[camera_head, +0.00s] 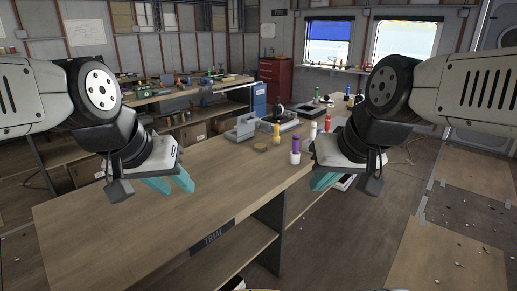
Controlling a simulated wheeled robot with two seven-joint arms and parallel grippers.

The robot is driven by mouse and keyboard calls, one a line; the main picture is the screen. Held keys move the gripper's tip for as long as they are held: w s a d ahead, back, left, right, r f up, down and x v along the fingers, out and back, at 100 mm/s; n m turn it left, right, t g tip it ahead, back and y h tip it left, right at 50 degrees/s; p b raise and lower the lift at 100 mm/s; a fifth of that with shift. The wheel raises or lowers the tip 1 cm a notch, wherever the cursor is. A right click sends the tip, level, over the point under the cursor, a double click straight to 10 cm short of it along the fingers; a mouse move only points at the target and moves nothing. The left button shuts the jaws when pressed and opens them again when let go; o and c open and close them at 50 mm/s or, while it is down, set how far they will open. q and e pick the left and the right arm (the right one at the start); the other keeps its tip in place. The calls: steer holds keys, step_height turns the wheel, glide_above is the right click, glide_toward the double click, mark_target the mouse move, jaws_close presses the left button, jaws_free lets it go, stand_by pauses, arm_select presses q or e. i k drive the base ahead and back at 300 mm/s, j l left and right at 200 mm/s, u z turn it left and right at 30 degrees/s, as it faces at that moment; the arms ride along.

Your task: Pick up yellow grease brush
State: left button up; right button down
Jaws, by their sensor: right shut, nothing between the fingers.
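A small upright item with a yellow body (276,134), which looks like the yellow grease brush, stands on the wooden bench (110,215) right of the picture's middle. Its fine shape is too small to tell. My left gripper (178,184) hangs over the near left part of the bench, its teal fingers apart and empty, well to the left of the yellow item. My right gripper (322,182) is at the bench's right edge, nearer than the yellow item and to its right. Its teal fingers are together with nothing between them. Neither gripper touches the yellow item.
A purple-and-white item (295,150) stands close to the yellow one, and a red-and-white item (327,123) stands further right. The bench's near left part is clear.

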mark_target(276, 138)
steer(key=i+l+u, duration=0.1)
steer(key=u, duration=0.5)
steer(key=i+l+u, duration=0.3)
steer(key=l, duration=0.35)
steer(key=i+l+u, duration=0.15)
steer(key=l, duration=0.2)
steer(key=i+l+u, duration=0.15)
steer(key=l, duration=0.2)
steer(key=i+l, duration=0.1)
steer(key=l, duration=0.2)
steer(key=i+l, duration=0.1)
steer(key=l, duration=0.25)
steer(key=i+l, duration=0.15)
steer(key=l, duration=0.15)
steer(key=i+l, duration=0.1)
steer(key=l, duration=0.2)
